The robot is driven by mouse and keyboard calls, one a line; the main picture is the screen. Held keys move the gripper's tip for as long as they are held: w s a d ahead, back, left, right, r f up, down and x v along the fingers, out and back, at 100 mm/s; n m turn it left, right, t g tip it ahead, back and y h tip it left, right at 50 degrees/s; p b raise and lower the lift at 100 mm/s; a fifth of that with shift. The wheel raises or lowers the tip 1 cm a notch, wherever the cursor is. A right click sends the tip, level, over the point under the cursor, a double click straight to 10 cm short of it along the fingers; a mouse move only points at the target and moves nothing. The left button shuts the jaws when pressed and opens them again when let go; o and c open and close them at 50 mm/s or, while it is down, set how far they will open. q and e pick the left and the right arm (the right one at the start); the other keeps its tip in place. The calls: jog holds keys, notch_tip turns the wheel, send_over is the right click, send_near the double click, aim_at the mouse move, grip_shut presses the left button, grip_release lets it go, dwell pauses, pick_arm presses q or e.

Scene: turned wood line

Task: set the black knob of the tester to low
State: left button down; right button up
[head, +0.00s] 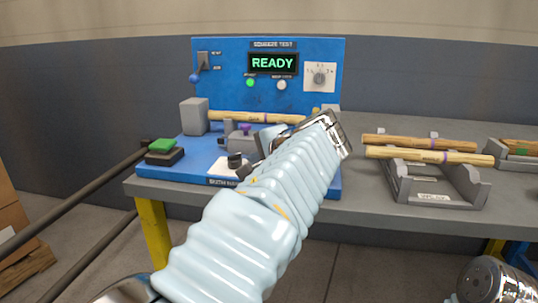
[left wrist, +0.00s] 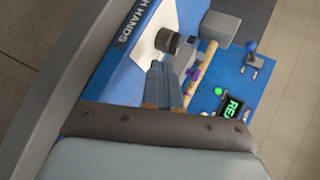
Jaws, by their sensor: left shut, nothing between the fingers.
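The tester is a blue unit (head: 225,60) with an upright panel and a flat base on the bench. The black knob (head: 235,160) stands on a white plate at the base's front; its setting marks cannot be read. It also shows in the left wrist view (left wrist: 167,40). My left gripper (left wrist: 162,68) is shut and empty, its fingertips just beside the knob; whether they touch it I cannot tell. In the head view my own left arm hides most of that gripper and part of the plate. My right gripper is not in view.
The panel has a READY display (head: 273,63), a lit green lamp, a grey dial (head: 319,76) and a blue-tipped lever (head: 196,77). A green button (head: 161,145) is at the base's left. A turned wooden piece (head: 255,118) lies behind; a grey rack (head: 435,185) holds others at right.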

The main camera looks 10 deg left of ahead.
aim_at(240, 156)
pick_arm(q)
jog(key=w+a, duration=0.2)
jog(key=w+a+p, duration=0.1)
jog(key=shift+w+a+f, duration=0.25)
jog(key=shift+w+f, duration=0.05)
jog(key=shift+w, duration=0.05)
